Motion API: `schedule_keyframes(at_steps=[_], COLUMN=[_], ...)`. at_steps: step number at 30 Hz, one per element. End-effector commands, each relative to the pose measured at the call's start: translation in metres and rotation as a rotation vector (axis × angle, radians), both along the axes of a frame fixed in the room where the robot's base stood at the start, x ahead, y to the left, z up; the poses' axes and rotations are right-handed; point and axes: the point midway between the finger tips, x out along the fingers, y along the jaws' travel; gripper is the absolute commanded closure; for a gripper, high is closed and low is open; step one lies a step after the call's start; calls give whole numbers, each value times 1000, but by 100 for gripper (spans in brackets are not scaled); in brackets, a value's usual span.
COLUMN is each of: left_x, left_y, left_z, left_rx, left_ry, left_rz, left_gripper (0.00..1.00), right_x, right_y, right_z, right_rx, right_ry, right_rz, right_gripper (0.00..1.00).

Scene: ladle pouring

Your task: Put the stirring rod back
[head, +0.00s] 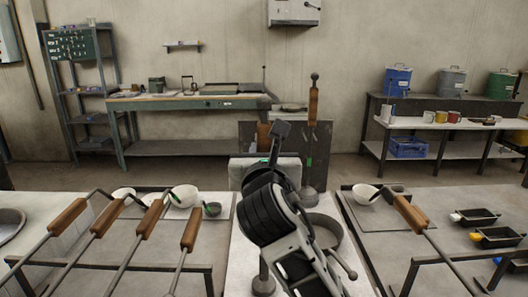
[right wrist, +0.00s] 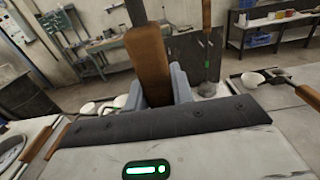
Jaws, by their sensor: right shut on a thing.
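My right gripper (head: 272,150) is near the middle of the head view, above the central table. It is shut on the brown wooden handle of a rod, which I take as the stirring rod (head: 264,132). The handle fills the upper middle of the right wrist view (right wrist: 148,62), between the grey fingers (right wrist: 162,88). My left gripper is not in view.
A round metal vessel (head: 327,232) sits on the central table, partly behind my arm. Several wooden-handled ladles (head: 147,217) lie across a rack at left; another (head: 410,214) is at right. White bowls (head: 184,195) and dark moulds (head: 499,236) occupy the side tables.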

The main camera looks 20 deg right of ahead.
Motion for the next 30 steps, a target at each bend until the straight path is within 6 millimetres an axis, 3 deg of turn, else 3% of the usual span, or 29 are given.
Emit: schedule_keyframes(at_steps=[2, 3, 4, 5, 17, 30], left_x=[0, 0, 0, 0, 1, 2], left_y=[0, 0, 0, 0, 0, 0], left_z=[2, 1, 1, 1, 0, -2], left_rx=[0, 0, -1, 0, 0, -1], left_ry=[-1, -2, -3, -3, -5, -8], left_rz=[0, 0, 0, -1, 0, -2], left_gripper=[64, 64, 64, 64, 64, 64], right_x=[0, 0, 0, 0, -7, -91], right_y=[0, 0, 0, 0, 3, 27], right_z=[0, -2, -2, -2, 0, 0], right_rx=[-2, -2, -2, -2, 0, 2], right_ry=[-5, 2, 2, 2, -1, 0], right_rz=[0, 0, 0, 0, 2, 3], right_gripper=[100, 65, 57, 55, 55, 55])
